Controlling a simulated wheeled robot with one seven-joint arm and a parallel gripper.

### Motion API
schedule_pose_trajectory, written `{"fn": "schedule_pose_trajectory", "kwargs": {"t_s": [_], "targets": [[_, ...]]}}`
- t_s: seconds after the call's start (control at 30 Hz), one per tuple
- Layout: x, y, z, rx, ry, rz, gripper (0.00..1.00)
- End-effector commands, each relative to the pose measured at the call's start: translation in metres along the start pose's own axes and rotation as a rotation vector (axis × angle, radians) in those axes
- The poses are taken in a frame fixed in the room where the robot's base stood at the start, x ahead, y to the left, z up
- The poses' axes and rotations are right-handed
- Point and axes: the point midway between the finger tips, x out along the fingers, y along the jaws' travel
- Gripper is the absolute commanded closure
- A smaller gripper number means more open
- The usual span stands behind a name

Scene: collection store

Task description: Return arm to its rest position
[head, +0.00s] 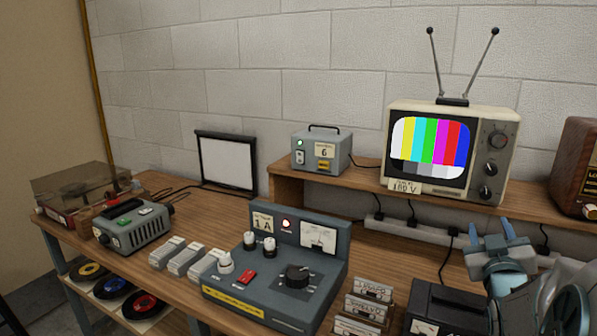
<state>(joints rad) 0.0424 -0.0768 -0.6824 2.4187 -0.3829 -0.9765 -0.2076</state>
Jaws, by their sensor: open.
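My gripper (493,234) shows at the lower right, with two blue fingertips pointing up and apart. It is open and nothing shows between the fingers. My arm is folded behind and below it at the right edge, partly cut off by the frame. The gripper appears in front of the wall side of the bench, right of the dark box (447,308) and below the television (447,150). Whether it touches anything cannot be told.
The wooden bench (215,213) carries a blue-grey control console (270,290), a grey device (133,230), a turntable (80,190), and cassettes (367,300). A raised shelf (310,186) holds a small power box (322,150) and a radio (577,165). Records (110,288) lie below.

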Motion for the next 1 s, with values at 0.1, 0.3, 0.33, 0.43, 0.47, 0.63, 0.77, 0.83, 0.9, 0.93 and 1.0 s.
{"fn": "schedule_pose_trajectory", "kwargs": {"t_s": [0.1,0.3,0.33,0.43,0.47,0.63,0.77,0.83,0.9,0.93,1.0], "targets": [[-0.004,-0.031,0.005,0.078,-0.145,-0.075,0.54],[-0.030,-0.088,0.014,0.176,-0.408,-0.217,0.54],[-0.036,-0.096,0.015,0.188,-0.449,-0.239,0.54],[-0.060,-0.124,0.016,0.215,-0.582,-0.314,0.54],[-0.069,-0.132,0.016,0.221,-0.623,-0.336,0.54],[-0.126,-0.171,0.013,0.230,-0.856,-0.461,0.54],[-0.177,-0.192,0.007,0.208,-1.031,-0.547,0.54],[-0.204,-0.199,0.003,0.188,-1.119,-0.586,0.54],[-0.228,-0.203,0.001,0.166,-1.196,-0.616,0.54],[-0.237,-0.204,-0.001,0.157,-1.224,-0.626,0.54],[-0.254,-0.206,-0.003,0.137,-1.278,-0.645,0.54]]}}
